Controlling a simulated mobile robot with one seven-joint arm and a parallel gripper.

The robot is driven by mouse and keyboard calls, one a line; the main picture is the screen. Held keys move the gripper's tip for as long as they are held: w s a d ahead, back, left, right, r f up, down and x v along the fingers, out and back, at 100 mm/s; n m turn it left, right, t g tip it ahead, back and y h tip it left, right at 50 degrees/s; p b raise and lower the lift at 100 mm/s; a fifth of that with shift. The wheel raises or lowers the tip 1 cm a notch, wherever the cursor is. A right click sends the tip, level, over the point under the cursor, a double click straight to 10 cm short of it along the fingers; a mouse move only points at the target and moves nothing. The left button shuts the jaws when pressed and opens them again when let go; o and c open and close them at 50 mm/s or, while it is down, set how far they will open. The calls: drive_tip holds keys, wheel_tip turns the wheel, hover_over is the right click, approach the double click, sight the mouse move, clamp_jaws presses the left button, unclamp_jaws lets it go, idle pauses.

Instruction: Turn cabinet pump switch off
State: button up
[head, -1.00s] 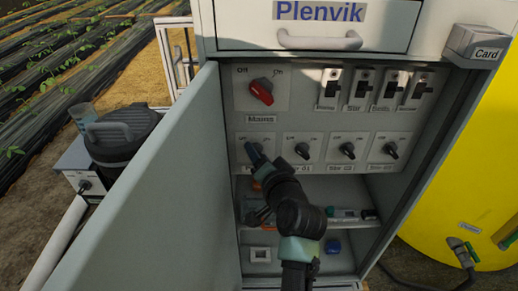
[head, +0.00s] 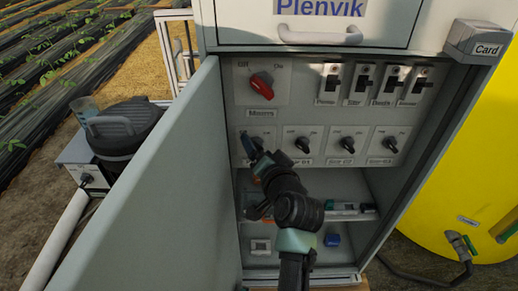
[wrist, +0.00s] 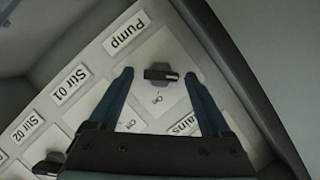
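The pump switch (wrist: 160,74) is a small black knob on a light plate, with the label "Pump" (wrist: 125,33) beside it in the wrist view. My gripper (wrist: 158,76) is open, with one blue finger on each side of the knob. Gaps show between the fingers and the knob, so it is not gripped. In the head view my gripper (head: 250,143) is at the left end of the lower switch row and hides most of the pump switch.
The cabinet door (head: 150,190) stands open on the left. The red Mains switch (head: 262,86) is above the pump switch. The Stir 01 knob (head: 303,144) and further knobs lie to its right. Several toggle switches are at the upper right. A shelf (head: 350,214) with small items is below.

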drive_tip(key=p+v, duration=0.2)
drive_tip(key=v, duration=1.1)
drive_tip(key=shift+p, duration=0.35)
